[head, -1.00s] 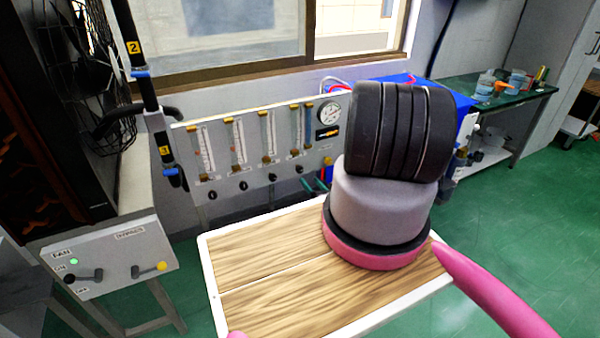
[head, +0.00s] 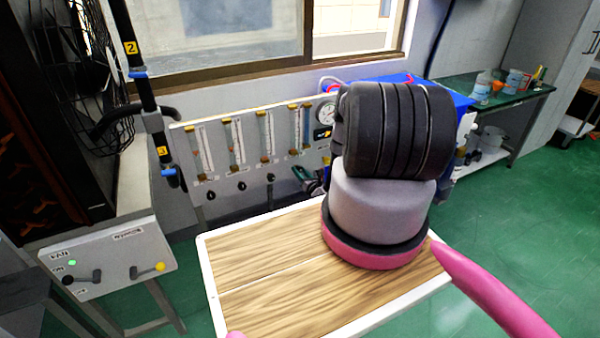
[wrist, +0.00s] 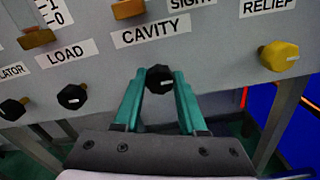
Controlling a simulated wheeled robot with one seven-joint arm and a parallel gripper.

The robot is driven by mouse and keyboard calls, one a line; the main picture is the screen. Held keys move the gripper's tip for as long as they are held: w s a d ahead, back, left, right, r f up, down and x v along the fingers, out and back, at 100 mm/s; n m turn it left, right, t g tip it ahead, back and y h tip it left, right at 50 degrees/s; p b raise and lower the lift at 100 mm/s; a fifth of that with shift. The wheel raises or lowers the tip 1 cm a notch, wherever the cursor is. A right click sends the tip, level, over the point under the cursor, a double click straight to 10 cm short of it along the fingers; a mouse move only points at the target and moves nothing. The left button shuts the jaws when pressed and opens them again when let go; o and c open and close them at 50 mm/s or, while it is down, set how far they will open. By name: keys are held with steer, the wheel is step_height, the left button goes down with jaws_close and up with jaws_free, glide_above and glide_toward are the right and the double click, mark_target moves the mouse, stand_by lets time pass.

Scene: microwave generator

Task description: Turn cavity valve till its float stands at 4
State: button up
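The black cavity valve knob (wrist: 159,78) sits on the grey panel below the CAVITY label (wrist: 151,30) in the wrist view. My gripper (wrist: 160,85) has its teal fingers on either side of this knob. The gap at the fingertips is about as wide as the knob; whether they press on it I cannot tell. In the head view my gripper (head: 306,178) is a small dark shape partly behind my arm, at the right end of the knob row. The flow tube above it (head: 294,130) is visible, but its float is too small to read.
The LOAD knob (wrist: 71,96) is left of my fingers, and the yellow RELIEF knob (wrist: 279,56) is to the right. A round gauge (head: 327,113) is beside the tubes. A FAN switch box (head: 110,262) stands at the left.

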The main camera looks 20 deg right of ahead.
jaws_close()
steer(key=shift+n, duration=0.3)
steer(key=n, duration=1)
steer(key=shift+a, duration=0.1)
steer(key=shift+n, duration=0.3)
steer(key=o, duration=0.9)
jaws_free()
